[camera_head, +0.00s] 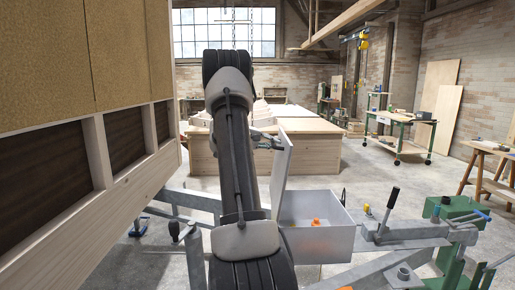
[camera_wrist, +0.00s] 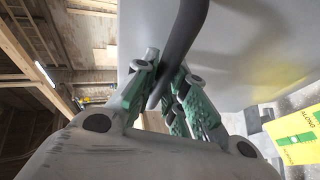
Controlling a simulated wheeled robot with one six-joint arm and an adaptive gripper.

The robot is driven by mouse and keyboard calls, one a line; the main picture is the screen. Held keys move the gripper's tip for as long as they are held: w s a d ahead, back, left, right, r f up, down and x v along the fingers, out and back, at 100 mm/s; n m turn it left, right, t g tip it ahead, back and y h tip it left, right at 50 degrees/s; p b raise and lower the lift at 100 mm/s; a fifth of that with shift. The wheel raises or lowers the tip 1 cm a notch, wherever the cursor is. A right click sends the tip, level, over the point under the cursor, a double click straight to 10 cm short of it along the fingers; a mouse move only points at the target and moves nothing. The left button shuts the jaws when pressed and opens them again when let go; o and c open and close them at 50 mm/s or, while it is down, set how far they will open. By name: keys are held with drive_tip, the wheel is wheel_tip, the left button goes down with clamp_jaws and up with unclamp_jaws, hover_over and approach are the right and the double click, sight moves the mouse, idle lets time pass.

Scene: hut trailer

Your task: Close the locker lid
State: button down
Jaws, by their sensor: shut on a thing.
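The locker (camera_head: 330,240) is a light grey box on the trailer's metal frame, open at the top, with an orange thing inside. Its pale lid (camera_head: 284,165) stands nearly upright along the box's left side. My gripper (camera_head: 268,142) is at the upper part of the lid, on its left face, partly hidden by my arm. In the wrist view my green-padded fingers (camera_wrist: 163,88) are shut on a dark curved handle (camera_wrist: 186,35). The lid's smooth grey face (camera_wrist: 245,45) fills the upper right there.
The wooden hut wall (camera_head: 120,150) rises close on the left. A lever with a black grip (camera_head: 391,200) and green equipment (camera_head: 460,210) stand right of the locker. A yellow label (camera_wrist: 298,135) shows in the wrist view.

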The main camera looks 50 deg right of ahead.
drive_tip(key=s+d+f+m+t+y, duration=0.1)
drive_tip(key=s+d+f+t+y, duration=0.15)
drive_tip(key=s+d, duration=0.55)
drive_tip(key=s+d+f+m+t+y, duration=0.1)
drive_tip(key=s+d+f+t+y, duration=0.2)
drive_tip(key=s+f, duration=0.4)
drive_tip(key=s+d+f+m+t+y, duration=0.1)
drive_tip(key=s+d+f+t+y, duration=0.3)
drive_tip(key=f, duration=1.1)
drive_tip(key=s+d, duration=0.3)
drive_tip(key=s, duration=0.1)
drive_tip(key=shift+t, duration=0.35)
drive_tip(key=shift+f, duration=0.1)
drive_tip(key=c, duration=1.7)
unclamp_jaws()
drive_tip(key=shift+f, duration=0.1)
drive_tip(key=shift+d, duration=0.1)
drive_tip(key=shift+r, duration=0.2)
